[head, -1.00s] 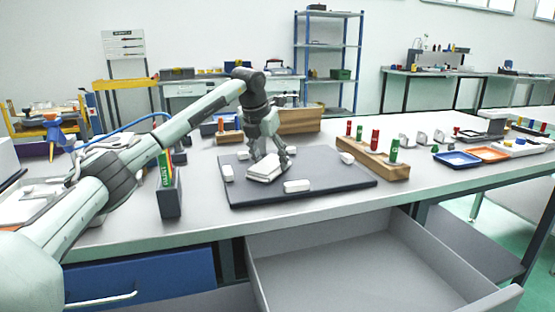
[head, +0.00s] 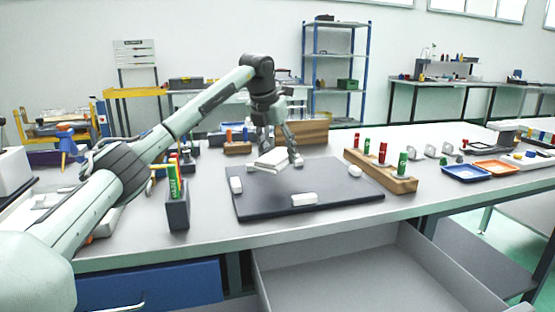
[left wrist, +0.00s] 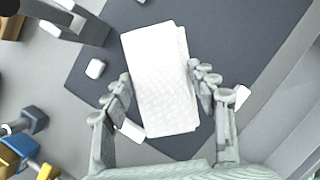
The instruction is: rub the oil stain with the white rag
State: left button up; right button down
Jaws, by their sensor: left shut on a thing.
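The white rag (head: 268,161) is a thick folded rectangular pad, held tilted above the dark mat (head: 335,188). My left gripper (head: 277,148) is shut on it, with the fingers at its two sides. In the left wrist view the rag (left wrist: 158,90) lies between the fingers (left wrist: 163,84), its long side running away from the palm. The rag covers part of the mat in both views. I cannot make out an oil stain on the visible part of the mat. My right gripper is not in view.
Small white blocks (head: 304,199) lie around the mat's edges. A wooden rack with red and green cylinders (head: 400,184) stands to the right. A dark marker holder (head: 177,212) stands at the left. An open grey drawer (head: 370,275) juts out below the worktop.

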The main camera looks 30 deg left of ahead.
pick_arm(q)
jog(key=shift+r, duration=0.1)
jog(key=shift+r, duration=1.45)
